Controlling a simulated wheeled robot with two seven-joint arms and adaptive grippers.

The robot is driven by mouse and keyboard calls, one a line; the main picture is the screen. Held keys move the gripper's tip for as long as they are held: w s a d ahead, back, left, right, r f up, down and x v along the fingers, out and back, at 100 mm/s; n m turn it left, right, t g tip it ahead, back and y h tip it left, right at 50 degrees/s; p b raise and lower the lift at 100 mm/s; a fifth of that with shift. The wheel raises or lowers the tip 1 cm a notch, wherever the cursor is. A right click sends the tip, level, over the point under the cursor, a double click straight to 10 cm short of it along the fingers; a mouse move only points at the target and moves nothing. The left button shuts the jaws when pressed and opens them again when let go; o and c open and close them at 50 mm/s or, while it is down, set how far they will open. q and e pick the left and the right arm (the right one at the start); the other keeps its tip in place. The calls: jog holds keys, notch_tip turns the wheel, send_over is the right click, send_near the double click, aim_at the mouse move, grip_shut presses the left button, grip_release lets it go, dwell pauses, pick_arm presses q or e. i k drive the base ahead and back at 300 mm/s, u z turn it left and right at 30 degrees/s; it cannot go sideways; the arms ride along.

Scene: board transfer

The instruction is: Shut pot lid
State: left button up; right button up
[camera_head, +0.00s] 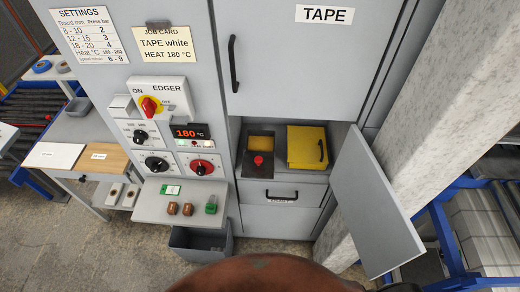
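The pot (259,167) sits in the open compartment under the TAPE panel. It is dark, with a red knob on it and a yellow area at its top back. Beside it on the right is a yellow lid-like piece (304,146) with a black handle. It seems to stand swung open rather than over the pot, but I cannot tell how it is hinged. Neither of my grippers can be made out in the head view.
The grey compartment door (377,207) stands open to the right. A drawer (283,195) is below the compartment. The control panel (163,125) and a small shelf (180,205) with several small blocks are on the left. A pale pillar (425,110) rises at right.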

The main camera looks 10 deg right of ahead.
aim_at(256, 165)
jog(key=z, duration=1.35)
jog(key=k, duration=0.5)
jog(key=u, duration=1.85)
